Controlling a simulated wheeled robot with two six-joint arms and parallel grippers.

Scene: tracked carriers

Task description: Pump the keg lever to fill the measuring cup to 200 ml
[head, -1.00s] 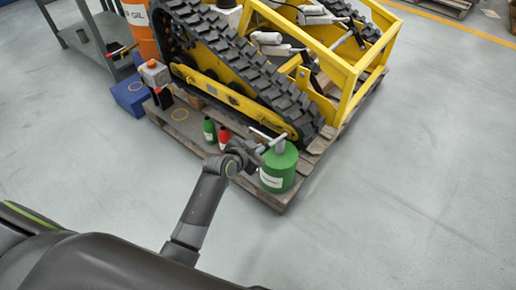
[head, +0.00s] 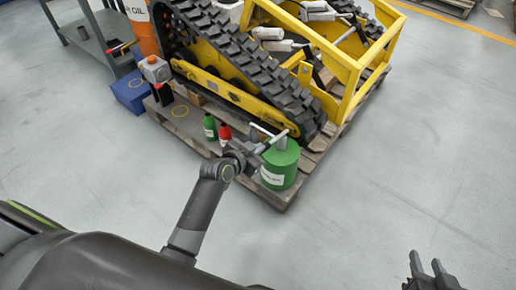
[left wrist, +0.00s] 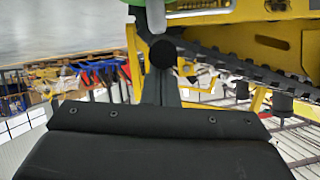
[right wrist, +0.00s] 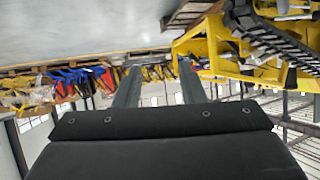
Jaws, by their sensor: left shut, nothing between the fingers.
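The green keg (head: 280,172) with a white label stands upright on the near corner of the wooden pallet. Its grey lever (head: 272,134) with a pale crossbar sits on top. My left gripper (head: 262,149) is shut and empty, close beside the lever at the keg's upper left; I cannot tell whether they touch. In the left wrist view the shut fingers (left wrist: 162,80) point at a dark round end, with green at the top edge. My right gripper (head: 430,264) is open and empty over bare floor at lower right. I cannot make out the measuring cup.
A green bottle (head: 209,128) and a red bottle (head: 225,135) stand on the pallet (head: 190,128) left of the keg. A yellow tracked carrier (head: 350,66) fills the pallet behind. A blue box (head: 130,93) and grey cart (head: 92,42) are left. Floor at right is clear.

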